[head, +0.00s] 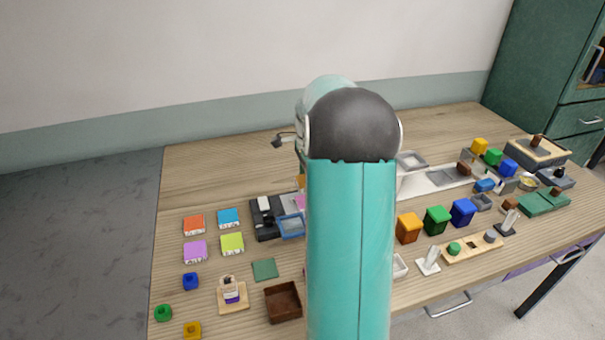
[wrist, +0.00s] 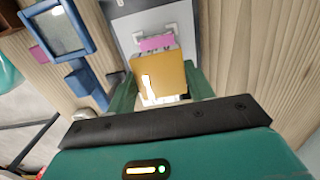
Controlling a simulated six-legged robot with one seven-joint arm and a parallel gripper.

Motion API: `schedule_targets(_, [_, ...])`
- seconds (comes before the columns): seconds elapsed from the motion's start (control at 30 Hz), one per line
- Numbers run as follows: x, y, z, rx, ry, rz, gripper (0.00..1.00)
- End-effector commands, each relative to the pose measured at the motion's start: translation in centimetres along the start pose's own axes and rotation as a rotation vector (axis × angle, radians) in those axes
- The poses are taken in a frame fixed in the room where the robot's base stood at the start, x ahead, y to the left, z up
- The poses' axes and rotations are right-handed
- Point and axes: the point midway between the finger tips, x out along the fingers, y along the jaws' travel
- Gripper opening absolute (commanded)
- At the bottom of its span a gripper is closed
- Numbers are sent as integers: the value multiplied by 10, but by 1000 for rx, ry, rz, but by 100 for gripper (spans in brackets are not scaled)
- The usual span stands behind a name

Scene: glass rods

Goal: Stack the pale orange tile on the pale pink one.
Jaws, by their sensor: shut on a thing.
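My gripper (wrist: 160,88) is shut on the pale orange tile (wrist: 158,72), with a green finger on either side of it. The tile also shows as a small sliver beside my arm in the head view (head: 300,181). The pale pink tile (wrist: 157,43) lies just beyond the orange one in the wrist view, partly covered by it. Its edge shows lower down beside my arm in the head view (head: 300,202). I cannot tell whether the two tiles touch. My arm hides most of both in the head view.
A blue-framed tray (wrist: 84,47) stands left of the tiles in the wrist view. A dark fixture (head: 262,219) is beside it. Several coloured tiles, including a red one (head: 194,224), lie on the left. Bare wood (head: 225,175) shows at the back left.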

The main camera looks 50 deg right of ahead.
Motion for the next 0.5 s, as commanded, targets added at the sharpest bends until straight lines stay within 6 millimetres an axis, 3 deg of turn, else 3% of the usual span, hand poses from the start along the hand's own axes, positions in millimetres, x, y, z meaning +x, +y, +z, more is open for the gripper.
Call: schedule_targets(0.5, [38,2,0,-1,-1,2,26])
